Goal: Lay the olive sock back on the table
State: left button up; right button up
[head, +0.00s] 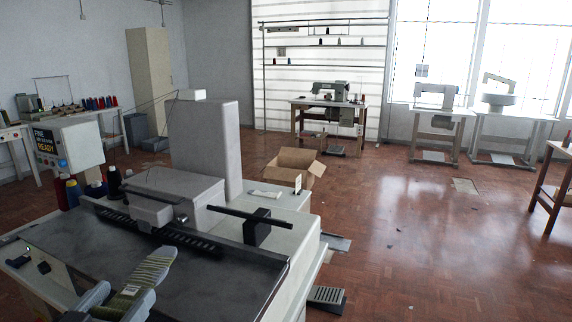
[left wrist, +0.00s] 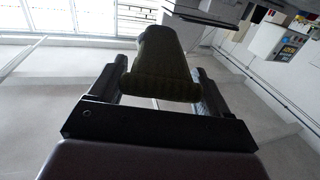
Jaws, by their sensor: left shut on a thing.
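The olive sock (head: 152,270) has pale stripes and a small light label in the head view. It reaches up and to the right from my left gripper (head: 118,300), over the dark table top (head: 215,290). In the left wrist view the sock (left wrist: 165,65) shows as a dark olive shape between the two fingers of my left gripper (left wrist: 160,78). The gripper is shut on it. I cannot tell whether the sock touches the table top. My right gripper is not in view.
The buttonhole machine (head: 160,195) stands behind the table top, with a dark bar on a post (head: 258,229) to the right. Thread cones (head: 72,193) and a display box (head: 68,145) stand at left. The table top's right part is clear. An open carton (head: 296,166) lies beyond.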

pick_arm(q)
jog(key=s+d+f+n+y, duration=0.1)
jog(key=s+d+f+y, duration=0.1)
jog(key=f, duration=0.5)
jog(key=shift+s+d+f+n+y, duration=0.25)
jog(key=shift+s+d, duration=0.25)
jog(key=shift+d, duration=0.65)
jog(key=shift+a, duration=0.15)
